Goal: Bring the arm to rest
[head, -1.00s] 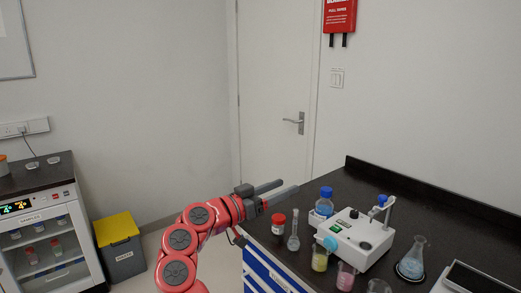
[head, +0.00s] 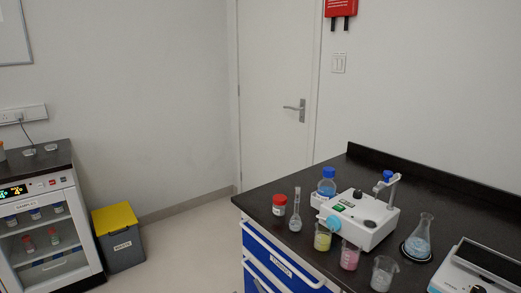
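No arm and no gripper of mine shows in the head view now. The place near the bench's left edge where the red arm was a second ago is clear. The black bench top (head: 262,200) shows with its items standing on it. Whether either gripper is open or shut is hidden, as both are out of the picture.
On the bench stand a white distiller device (head: 362,218), a red-capped jar (head: 279,205), a volumetric flask (head: 296,212), a blue-capped bottle (head: 327,186), several beakers, a conical flask (head: 418,240) and a scale (head: 478,268). A yellow-lidded bin (head: 120,240) and a glass-front cabinet (head: 45,228) stand left. Open floor lies between.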

